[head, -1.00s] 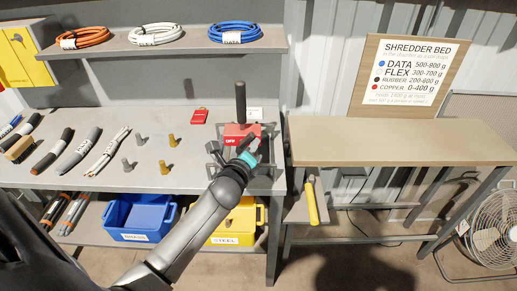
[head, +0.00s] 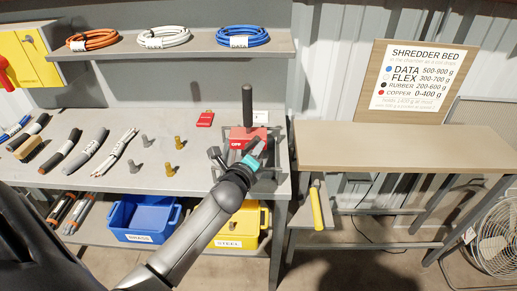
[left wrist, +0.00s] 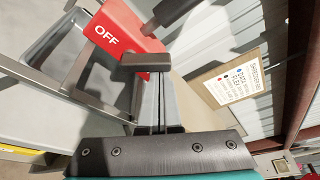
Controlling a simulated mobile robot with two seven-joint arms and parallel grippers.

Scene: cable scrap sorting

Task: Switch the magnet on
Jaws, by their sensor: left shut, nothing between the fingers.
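The magnet's switch is a red box (head: 262,134) with a white OFF label and a black lever (head: 247,104) standing upright on it, at the right end of the grey bench. In the left wrist view the red box (left wrist: 112,32) is at the upper left, with part of the dark lever (left wrist: 178,12) at the top. My left gripper (head: 255,149) is just in front of the box, its fingers shut and empty. In the left wrist view the fingertips (left wrist: 149,64) overlap the box's lower edge; I cannot tell whether they touch it. My right gripper is out of view.
On the bench (head: 205,152) are cable pieces, several small metal posts and a red tag (head: 205,119). A shelf above holds cable coils. Below are a blue bin (head: 145,218) and a yellow bin (head: 240,226). A wooden table (head: 400,147) stands to the right.

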